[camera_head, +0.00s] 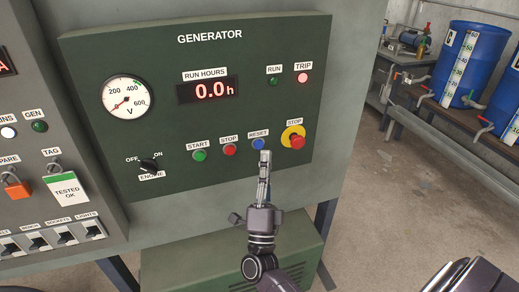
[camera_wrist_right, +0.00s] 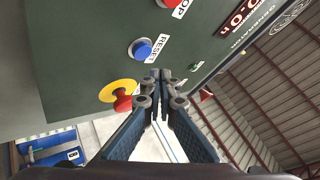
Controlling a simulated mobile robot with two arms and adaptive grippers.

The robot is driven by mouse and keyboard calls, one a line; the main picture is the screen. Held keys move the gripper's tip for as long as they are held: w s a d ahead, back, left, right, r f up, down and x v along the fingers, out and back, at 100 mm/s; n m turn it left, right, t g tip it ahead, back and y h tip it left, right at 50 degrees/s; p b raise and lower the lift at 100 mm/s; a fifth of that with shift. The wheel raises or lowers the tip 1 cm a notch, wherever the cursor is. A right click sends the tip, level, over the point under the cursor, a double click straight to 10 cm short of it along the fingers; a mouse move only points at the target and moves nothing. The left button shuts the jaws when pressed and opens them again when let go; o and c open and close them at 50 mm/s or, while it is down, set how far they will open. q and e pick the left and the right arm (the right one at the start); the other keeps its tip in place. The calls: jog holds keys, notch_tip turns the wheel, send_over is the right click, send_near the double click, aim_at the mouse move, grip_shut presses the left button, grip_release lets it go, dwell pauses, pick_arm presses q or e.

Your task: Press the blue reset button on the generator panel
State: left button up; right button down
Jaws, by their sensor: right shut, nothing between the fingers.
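The generator panel (camera_head: 200,120) is a dark green plate on a grey cabinet. Its blue RESET button (camera_head: 258,144) sits in the lower row, between the red STOP button (camera_head: 230,149) and the yellow-ringed emergency stop (camera_head: 293,138). My right gripper (camera_head: 264,154) is shut and empty, its tips just below the blue button in the head view. In the right wrist view the blue button (camera_wrist_right: 141,49) is uncovered, up and left of the fingertips (camera_wrist_right: 160,74). I cannot tell whether the tips touch the panel. My left gripper is not in view.
The red emergency stop (camera_wrist_right: 122,102) is close to the fingers. A green START button (camera_head: 199,155) and the engine switch (camera_head: 149,165) lie farther left. The TRIP lamp (camera_head: 303,78) glows pinkish red, and the display (camera_head: 208,90) reads 0.0 h. Blue barrels (camera_head: 469,62) stand at right.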

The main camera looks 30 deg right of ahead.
jog(key=shift+w+d, duration=0.2)
jog(key=shift+w, duration=0.6)
jog(key=shift+w+b, duration=0.15)
jog(key=shift+b, duration=0.2)
dwell(0.6)
jog(key=shift+w+d, duration=0.1)
jog(key=shift+w, duration=0.15)
jog(key=shift+w+d+b, duration=0.1)
jog(key=shift+w+b, duration=0.25)
jog(key=shift+w, duration=0.1)
dwell(0.6)
jog(key=shift+s, duration=0.1)
jog(key=shift+s+a+p, duration=0.2)
jog(key=shift+s+p, duration=0.1)
jog(key=shift+s, duration=0.5)
